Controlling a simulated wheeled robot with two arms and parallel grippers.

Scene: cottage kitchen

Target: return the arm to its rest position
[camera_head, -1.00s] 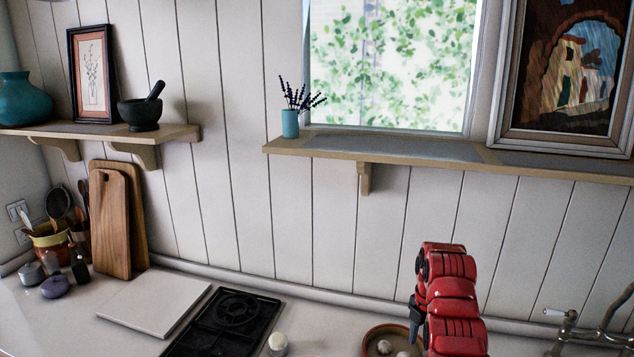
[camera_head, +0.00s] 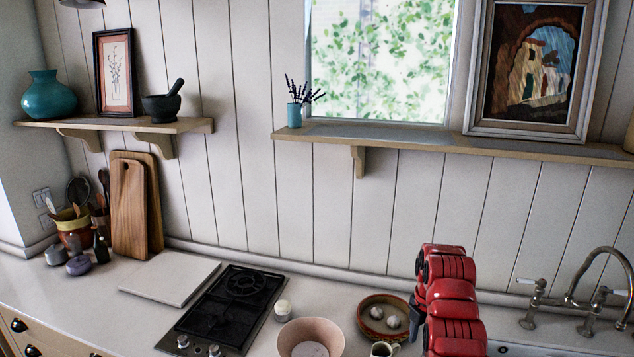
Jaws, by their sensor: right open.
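My right arm stands up red at the lower right of the head view. Its dark gripper (camera_head: 416,312) shows as a small part at the arm's left side, over the counter and close to the right rim of a round brown dish (camera_head: 366,329). The gripper is open, and I see nothing held in it. Much of it is hidden by the red links. I cannot tell how high it is above the counter. My left gripper is not in view.
On the counter (camera_head: 130,322) are a black gas hob (camera_head: 222,308), a white board (camera_head: 168,278), a pink bowl (camera_head: 311,335), a white cup (camera_head: 382,349) and cutting boards (camera_head: 130,210). A tap (camera_head: 590,285) stands right of my arm. A wooden shelf (camera_head: 420,142) runs above.

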